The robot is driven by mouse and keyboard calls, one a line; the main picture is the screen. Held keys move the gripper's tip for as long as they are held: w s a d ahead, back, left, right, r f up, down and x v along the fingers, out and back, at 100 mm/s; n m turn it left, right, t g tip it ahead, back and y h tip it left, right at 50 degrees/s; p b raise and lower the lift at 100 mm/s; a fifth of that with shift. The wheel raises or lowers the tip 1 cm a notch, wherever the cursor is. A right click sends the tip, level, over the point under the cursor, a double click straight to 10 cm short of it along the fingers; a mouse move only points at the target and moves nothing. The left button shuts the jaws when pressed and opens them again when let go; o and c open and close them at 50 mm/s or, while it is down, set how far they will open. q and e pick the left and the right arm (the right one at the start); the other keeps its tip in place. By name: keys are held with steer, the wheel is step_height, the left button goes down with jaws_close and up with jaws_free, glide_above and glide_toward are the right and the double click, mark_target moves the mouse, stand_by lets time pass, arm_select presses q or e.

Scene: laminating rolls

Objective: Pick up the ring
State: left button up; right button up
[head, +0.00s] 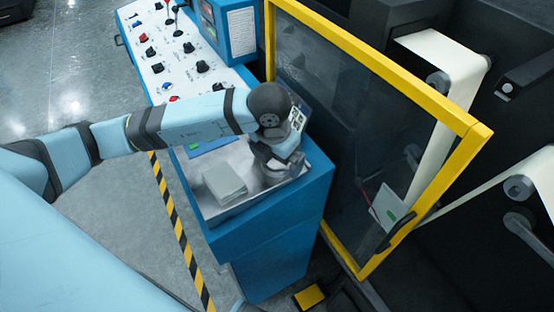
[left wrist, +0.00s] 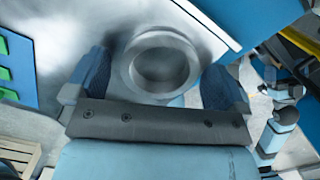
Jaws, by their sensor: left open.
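A thick grey metal ring (left wrist: 135,70) lies on the shiny metal top (left wrist: 85,18) in the left wrist view. My left gripper (left wrist: 157,75) is open, with one blue-grey finger on each side of the ring. I see a gap on the right side; contact on the left is hard to tell. In the head view my left gripper (head: 279,165) is low over the right part of the blue stand's top (head: 208,212). There my wrist and gripper mostly hide the ring. My right gripper is not in view.
A grey block (head: 225,182) lies on the stand left of my gripper. A blue and green item (head: 212,144) lies behind it. A yellow-framed clear door (head: 375,65) stands close on the right. A control panel (head: 165,50) is behind.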

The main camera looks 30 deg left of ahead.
arm_select(q)
steer(key=c, duration=0.9)
steer(key=shift+r, duration=0.1)
steer(key=shift+c, duration=0.2)
step_height(320, 180, up, 20)
